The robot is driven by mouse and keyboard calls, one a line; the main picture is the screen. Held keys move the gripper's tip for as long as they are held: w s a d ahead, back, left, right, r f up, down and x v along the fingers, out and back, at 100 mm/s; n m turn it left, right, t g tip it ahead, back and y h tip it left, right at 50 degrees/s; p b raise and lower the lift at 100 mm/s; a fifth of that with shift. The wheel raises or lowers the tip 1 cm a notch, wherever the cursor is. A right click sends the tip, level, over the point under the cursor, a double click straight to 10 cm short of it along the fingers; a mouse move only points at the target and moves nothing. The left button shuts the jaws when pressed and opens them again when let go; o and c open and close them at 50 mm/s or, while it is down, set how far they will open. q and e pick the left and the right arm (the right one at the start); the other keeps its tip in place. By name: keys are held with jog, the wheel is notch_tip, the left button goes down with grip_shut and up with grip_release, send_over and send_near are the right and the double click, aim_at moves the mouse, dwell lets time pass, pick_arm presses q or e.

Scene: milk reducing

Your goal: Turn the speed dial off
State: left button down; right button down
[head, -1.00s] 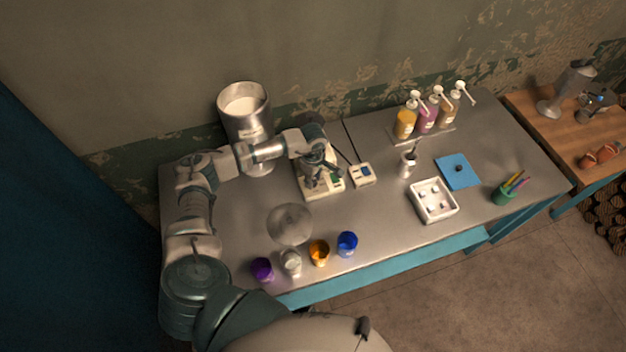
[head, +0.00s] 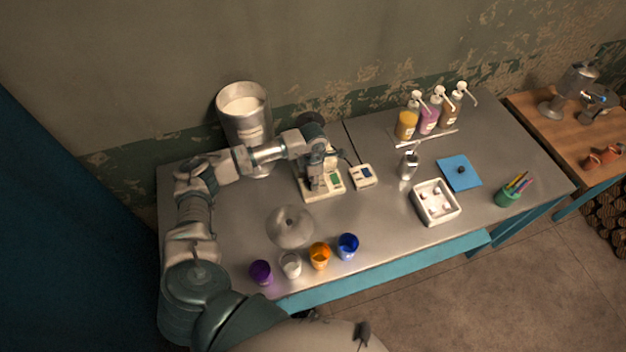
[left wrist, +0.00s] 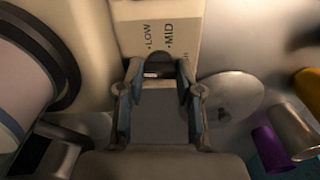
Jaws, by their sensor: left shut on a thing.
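The cream machine (head: 322,193) with a green patch on its base stands on the metal table, left of centre in the head view. My left gripper (head: 316,184) reaches down over its base. In the left wrist view my left gripper (left wrist: 158,70) is shut on the speed dial (left wrist: 157,73), at the end of the cream panel (left wrist: 160,20) marked LOW and MID. A further label is mostly covered by a finger. The dial is largely hidden between the fingertips, so I cannot tell its setting. My right gripper is not in view.
A large metal pot (head: 245,125) stands behind my left arm. A small box with a blue screen (head: 362,176) is right of the machine. A white tray (head: 436,216) lies farther right.

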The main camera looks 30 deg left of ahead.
pick_arm(q)
jog(key=shift+w+r+n, duration=0.1)
jog(key=shift+n, duration=0.6)
jog(key=c, duration=0.8)
grip_release()
jog(key=shift+o, duration=0.2)
notch_tip(320, 180, up, 12)
jog(key=shift+a, duration=0.1)
